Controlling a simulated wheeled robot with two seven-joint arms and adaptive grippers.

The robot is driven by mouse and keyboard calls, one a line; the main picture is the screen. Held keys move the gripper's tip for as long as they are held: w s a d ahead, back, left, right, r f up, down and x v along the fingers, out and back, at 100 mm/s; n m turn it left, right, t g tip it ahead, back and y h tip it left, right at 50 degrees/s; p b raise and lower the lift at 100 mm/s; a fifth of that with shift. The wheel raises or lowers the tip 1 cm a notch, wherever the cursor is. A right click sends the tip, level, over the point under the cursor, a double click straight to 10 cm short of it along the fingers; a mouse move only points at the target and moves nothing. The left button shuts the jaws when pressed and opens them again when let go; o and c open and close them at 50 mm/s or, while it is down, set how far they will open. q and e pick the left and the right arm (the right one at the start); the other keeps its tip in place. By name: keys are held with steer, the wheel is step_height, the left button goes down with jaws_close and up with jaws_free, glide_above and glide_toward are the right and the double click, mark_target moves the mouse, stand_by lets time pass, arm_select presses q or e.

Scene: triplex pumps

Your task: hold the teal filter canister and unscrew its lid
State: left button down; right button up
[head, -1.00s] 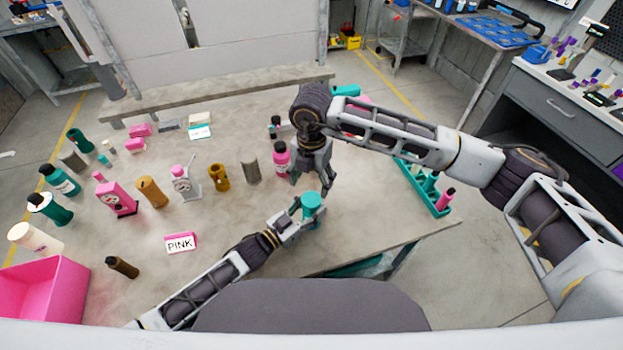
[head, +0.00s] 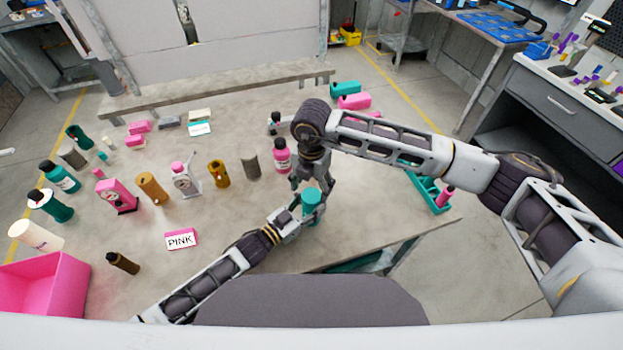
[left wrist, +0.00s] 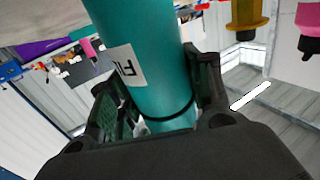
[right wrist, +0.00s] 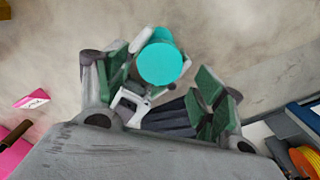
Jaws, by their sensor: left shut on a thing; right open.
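In the left wrist view the canister (left wrist: 150,75) fills the middle, with a white label and a dark seam ring, between the fingers of the left gripper (left wrist: 155,95). My right gripper (head: 313,188) is above the canister, pointing down. In the right wrist view the round teal lid (right wrist: 160,64) lies between and beyond the spread fingers of the right gripper (right wrist: 165,90), nearer the left finger. No contact with the lid shows.
A pink-labelled bottle (head: 282,155) and a grey cylinder (head: 250,165) stand close left of my right gripper. A PINK sign (head: 181,239) and a pink bin (head: 45,290) are further left. A teal tray (head: 425,190) is at the right edge.

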mark_target(311, 196)
steer(key=shift+f, duration=1.85)
steer(key=c, duration=1)
steer(key=shift+c, duration=0.2)
steer(key=n, duration=0.4)
